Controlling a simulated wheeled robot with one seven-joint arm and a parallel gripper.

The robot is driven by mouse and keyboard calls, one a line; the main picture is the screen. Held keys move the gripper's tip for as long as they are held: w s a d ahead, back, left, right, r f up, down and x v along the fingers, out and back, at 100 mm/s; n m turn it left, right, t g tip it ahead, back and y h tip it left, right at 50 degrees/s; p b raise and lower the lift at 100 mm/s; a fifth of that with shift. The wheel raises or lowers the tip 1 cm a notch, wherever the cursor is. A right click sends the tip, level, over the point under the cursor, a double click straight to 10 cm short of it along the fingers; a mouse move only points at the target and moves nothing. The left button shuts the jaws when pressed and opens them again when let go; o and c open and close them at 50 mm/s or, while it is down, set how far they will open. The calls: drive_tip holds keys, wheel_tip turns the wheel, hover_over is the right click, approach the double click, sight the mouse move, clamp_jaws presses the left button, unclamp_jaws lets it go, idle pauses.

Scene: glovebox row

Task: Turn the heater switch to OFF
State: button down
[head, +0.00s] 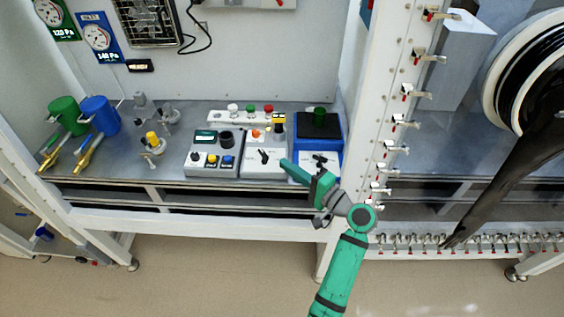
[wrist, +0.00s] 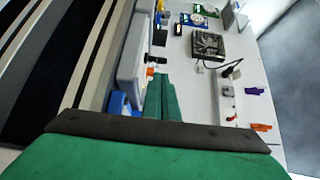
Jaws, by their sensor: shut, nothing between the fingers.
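No label reading heater can be read, so I cannot tell which control is the heater switch. One black lever switch (head: 264,156) is on the sloped front of the white middle box (head: 257,169). Another black switch (head: 320,158) is on the front of the blue box (head: 303,174) to its right. My gripper (head: 284,163) is shut and empty, its green fingertips at the front between these two boxes, just right of the first lever. I cannot tell whether it touches anything. In the wrist view the shut fingers (wrist: 161,97) point toward the bench boxes.
A grey control box (head: 214,160) stands left of the middle box. A button bar (head: 230,117) lies behind. Green (head: 64,113) and blue (head: 100,114) cylinders stand at left. A grille unit (head: 147,22) hangs on the back wall.

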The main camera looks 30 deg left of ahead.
sight(262, 151)
drive_tip(key=c, duration=1.8)
unclamp_jaws()
drive_tip(key=shift+s+d, duration=0.15)
drive_tip(key=shift+d, duration=0.2)
drive_tip(key=shift+c, duration=0.2)
drive_tip(key=n, duration=0.2)
drive_tip(key=s+n, duration=0.1)
drive_tip(key=n, duration=0.1)
drive_tip(key=shift+a+r+t, duration=0.1)
drive_tip(key=shift+a+t, duration=0.15)
drive_tip(key=shift+t, duration=0.05)
drive_tip(key=a+n+t, duration=0.1)
drive_tip(key=a+n, duration=0.2)
drive_tip(key=n, duration=0.1)
drive_tip(key=w+a+n, duration=0.1)
drive_tip(key=a+n, duration=0.2)
drive_tip(key=n, duration=0.1)
drive_tip(key=a+n+t+h, duration=0.1)
drive_tip(key=a+n, duration=0.2)
drive_tip(key=a, duration=0.1)
drive_tip(key=shift+w+r+n+t, duration=0.25)
drive_tip(key=shift+r+n+t, duration=0.05)
drive_tip(key=shift+r+n, duration=0.1)
drive_tip(key=shift+c, duration=0.3)
clamp_jaws()
